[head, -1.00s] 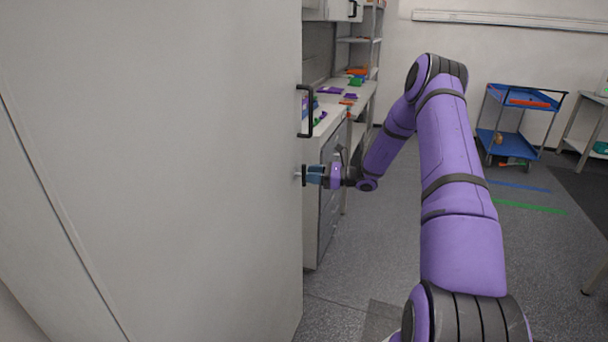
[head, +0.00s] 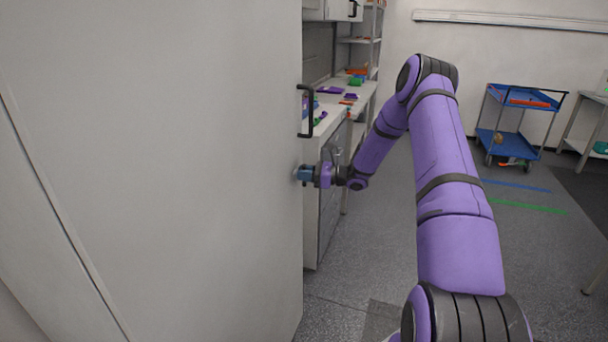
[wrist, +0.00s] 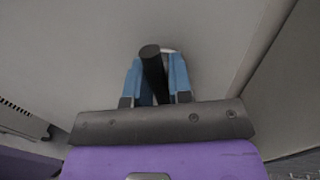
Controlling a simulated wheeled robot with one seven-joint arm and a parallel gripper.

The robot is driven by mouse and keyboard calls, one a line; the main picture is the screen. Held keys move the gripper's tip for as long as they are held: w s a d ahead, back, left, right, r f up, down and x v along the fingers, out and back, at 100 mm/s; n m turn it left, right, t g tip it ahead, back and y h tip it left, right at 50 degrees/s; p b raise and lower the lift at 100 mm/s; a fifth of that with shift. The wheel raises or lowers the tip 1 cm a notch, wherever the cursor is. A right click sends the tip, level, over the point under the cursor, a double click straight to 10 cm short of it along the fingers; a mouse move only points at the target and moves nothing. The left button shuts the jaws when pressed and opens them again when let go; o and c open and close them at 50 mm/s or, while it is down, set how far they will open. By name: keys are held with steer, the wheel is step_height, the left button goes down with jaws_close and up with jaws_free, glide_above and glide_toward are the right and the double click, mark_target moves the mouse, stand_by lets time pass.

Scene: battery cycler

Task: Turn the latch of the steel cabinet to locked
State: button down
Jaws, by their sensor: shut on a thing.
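The steel cabinet (head: 160,150) fills the left of the head view, with its grey front seen at a slant. Its latch (wrist: 152,62) shows in the wrist view as a dark round-ended lever on a pale round base. My gripper (head: 302,173) is at the cabinet face, below the black bar handle (head: 304,110). In the wrist view the blue fingers (wrist: 158,80) stand on both sides of the lever and are shut on it. The lever looks slightly tilted. The fingers hide its lower part, and in the head view my gripper hides the latch.
A workbench (head: 330,122) with drawers and small coloured items stands just behind the cabinet's edge. A blue cart (head: 520,103) stands at the back right. The floor right of my arm is clear, with blue and green tape lines.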

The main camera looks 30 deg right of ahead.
steer(key=shift+a, duration=0.15)
steer(key=n, duration=0.3)
steer(key=shift+s+a+n+g+h, duration=0.1)
steer(key=shift+s+n+g+h, duration=0.05)
steer(key=shift+n+g+h, duration=0.15)
steer(key=n, duration=0.2)
steer(key=n+h, duration=0.1)
steer(key=n, duration=0.1)
steer(key=shift+s+a+f, duration=0.15)
steer(key=shift+a+f, duration=0.05)
steer(key=n, duration=0.2)
steer(key=n+h, duration=0.1)
steer(key=n, duration=0.1)
steer(key=shift+s+a+f, duration=0.1)
steer(key=shift+f, duration=0.1)
steer(key=shift+f+n+t+h, duration=0.15)
steer(key=shift+n+t+h, duration=0.15)
steer(key=shift+n, duration=0.6)
steer(key=shift+f+n+t+h, duration=0.1)
steer(key=shift+n+t+h, duration=0.15)
steer(key=shift+n, duration=0.65)
steer(key=c, duration=1.1)
jaws_free()
